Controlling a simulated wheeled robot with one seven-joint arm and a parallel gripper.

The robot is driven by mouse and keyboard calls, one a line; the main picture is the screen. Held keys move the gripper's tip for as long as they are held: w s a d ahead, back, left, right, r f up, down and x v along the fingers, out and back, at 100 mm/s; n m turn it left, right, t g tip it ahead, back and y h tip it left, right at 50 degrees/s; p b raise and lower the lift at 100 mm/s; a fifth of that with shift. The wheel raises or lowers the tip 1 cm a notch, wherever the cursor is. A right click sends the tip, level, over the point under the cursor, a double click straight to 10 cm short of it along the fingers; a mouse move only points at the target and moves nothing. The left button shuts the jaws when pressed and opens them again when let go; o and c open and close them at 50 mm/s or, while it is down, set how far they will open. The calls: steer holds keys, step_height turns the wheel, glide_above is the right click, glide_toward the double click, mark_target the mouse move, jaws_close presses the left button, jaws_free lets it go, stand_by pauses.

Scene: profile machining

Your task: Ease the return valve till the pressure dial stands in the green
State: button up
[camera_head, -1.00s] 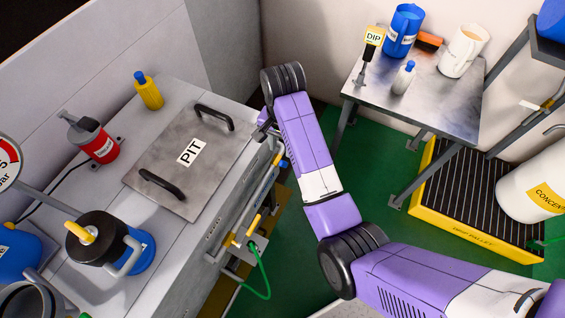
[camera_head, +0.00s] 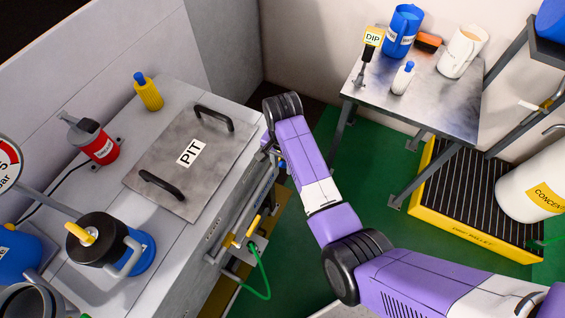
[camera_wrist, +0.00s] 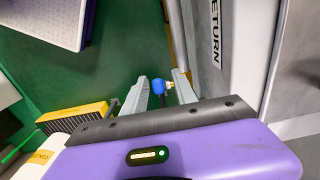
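The pressure dial (camera_head: 6,164) is cut off by the left edge of the head view. Only its right part with a red band shows, and I cannot read its needle. The RETURN label (camera_wrist: 216,32) is on the bench's side in the wrist view. A small blue valve knob (camera_wrist: 158,86) shows near it, between the fingers of my gripper (camera_wrist: 160,75). The fingers are apart, one on each side of the knob, and I see no clear contact. In the head view my gripper is beside the bench's front and mostly hidden by my arm.
The side table (camera_head: 425,105) and drip pallet (camera_head: 478,190) stand right. Green floor lies between.

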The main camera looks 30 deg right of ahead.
steer(key=shift+c, duration=0.4)
jaws_close()
stand_by(0.9)
